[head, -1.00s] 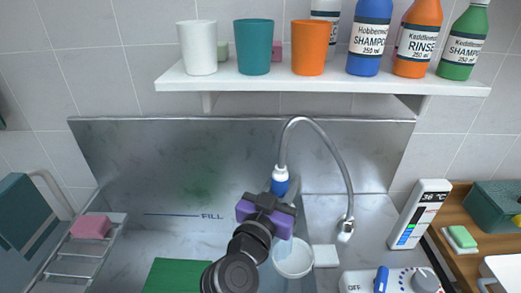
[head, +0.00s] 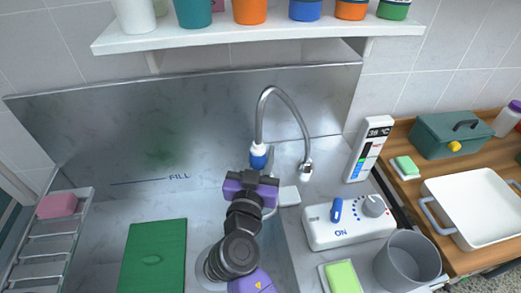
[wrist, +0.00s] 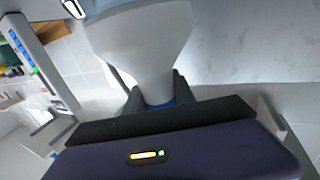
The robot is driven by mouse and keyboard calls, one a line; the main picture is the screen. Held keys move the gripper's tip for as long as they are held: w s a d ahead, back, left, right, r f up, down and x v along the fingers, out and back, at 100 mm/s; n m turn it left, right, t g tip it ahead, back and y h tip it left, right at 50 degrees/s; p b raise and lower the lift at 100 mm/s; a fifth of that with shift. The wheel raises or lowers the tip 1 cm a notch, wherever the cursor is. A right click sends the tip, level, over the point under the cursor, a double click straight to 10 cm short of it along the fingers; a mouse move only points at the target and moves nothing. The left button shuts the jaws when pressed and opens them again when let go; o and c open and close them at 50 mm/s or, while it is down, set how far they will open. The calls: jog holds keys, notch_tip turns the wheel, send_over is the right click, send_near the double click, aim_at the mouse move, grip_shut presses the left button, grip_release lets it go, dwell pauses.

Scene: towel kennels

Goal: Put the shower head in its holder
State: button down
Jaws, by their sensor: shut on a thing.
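The shower head (wrist: 145,40) is white and flared, with a blue neck (wrist: 160,104) between my gripper's dark fingers in the wrist view. In the head view, its blue and white hose end (head: 258,157) stands up above my purple gripper (head: 252,180). A grey hose (head: 283,92) arches from it to a fitting (head: 306,170) on the right. My gripper is shut on the neck. The flared part is mostly hidden behind my arm in the head view. I cannot make out the holder for certain.
A control box (head: 350,222) with a blue lever and dial reads ON. A temperature display (head: 370,150) stands behind it. A green mat (head: 155,255) lies left, a grey cup (head: 405,262) right. A shelf (head: 240,33) with cups and bottles crosses above the metal back panel (head: 180,120).

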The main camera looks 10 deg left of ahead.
notch_tip(320, 180, down, 4)
jog(key=shift+f+b, duration=0.1)
jog(key=shift+b, duration=0.9)
notch_tip(320, 180, down, 3)
jog(key=b, duration=0.4)
